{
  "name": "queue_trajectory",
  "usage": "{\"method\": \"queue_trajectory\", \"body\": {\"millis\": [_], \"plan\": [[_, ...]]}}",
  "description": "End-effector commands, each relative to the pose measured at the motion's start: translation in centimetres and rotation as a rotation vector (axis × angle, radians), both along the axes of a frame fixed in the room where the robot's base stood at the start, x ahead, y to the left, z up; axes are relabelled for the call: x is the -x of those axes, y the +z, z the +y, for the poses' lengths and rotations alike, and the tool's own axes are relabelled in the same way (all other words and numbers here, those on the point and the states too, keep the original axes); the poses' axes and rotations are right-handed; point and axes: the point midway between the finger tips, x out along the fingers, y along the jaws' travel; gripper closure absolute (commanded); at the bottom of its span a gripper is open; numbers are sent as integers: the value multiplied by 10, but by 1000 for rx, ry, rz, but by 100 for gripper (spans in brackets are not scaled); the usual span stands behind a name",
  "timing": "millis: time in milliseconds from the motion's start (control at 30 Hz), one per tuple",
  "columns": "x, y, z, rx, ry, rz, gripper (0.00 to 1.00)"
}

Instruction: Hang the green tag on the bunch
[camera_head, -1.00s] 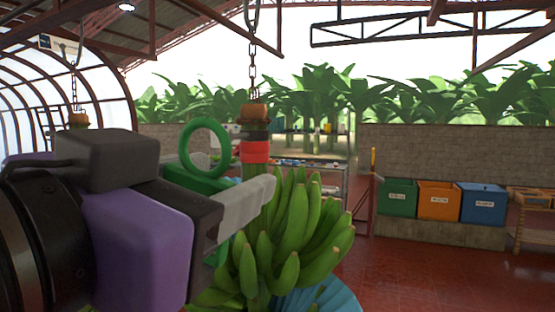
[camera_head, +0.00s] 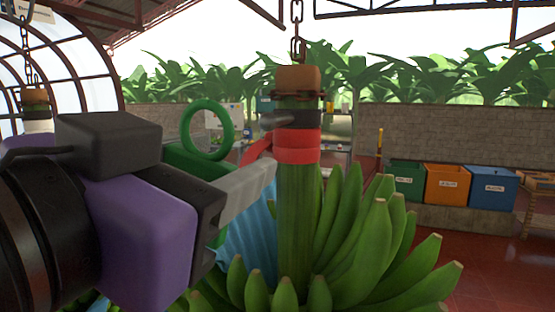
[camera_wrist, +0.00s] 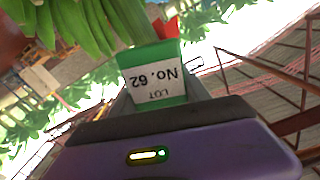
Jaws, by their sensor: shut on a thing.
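The green tag (camera_head: 188,163) is held in my gripper (camera_head: 240,195), its round green ring (camera_head: 207,130) standing up above the fingers. A red band (camera_head: 297,146) and a black band circle the stem near the top. A grey peg-like piece (camera_head: 275,121) sticks out left from the black band. The ring is left of this piece and apart from it. The far finger is mostly hidden.
A chain (camera_head: 297,35) and brown block (camera_head: 297,80) hold the stem from above. Another chain with a block (camera_head: 34,97) hangs at the far left. Green, orange (camera_head: 447,184) and blue bins stand by the wall at right. Blue sheeting (camera_head: 250,245) shows behind the stem.

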Motion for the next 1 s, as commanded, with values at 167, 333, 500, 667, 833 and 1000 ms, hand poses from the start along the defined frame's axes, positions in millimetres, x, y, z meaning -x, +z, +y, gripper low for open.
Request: {"method": "queue_trajectory", "body": {"millis": [167,333,500,667,833,1000], "plan": [[-8,1,-3,0,-2,2,97],[-18,1,-7,1,0,1,97],[-29,1,-10,2,-1,1,97],[-38,0,-14,1,-2,2,97],[-48,1,-18,1,-1,1,97],[-58,1,-21,2,-1,1,97]]}}
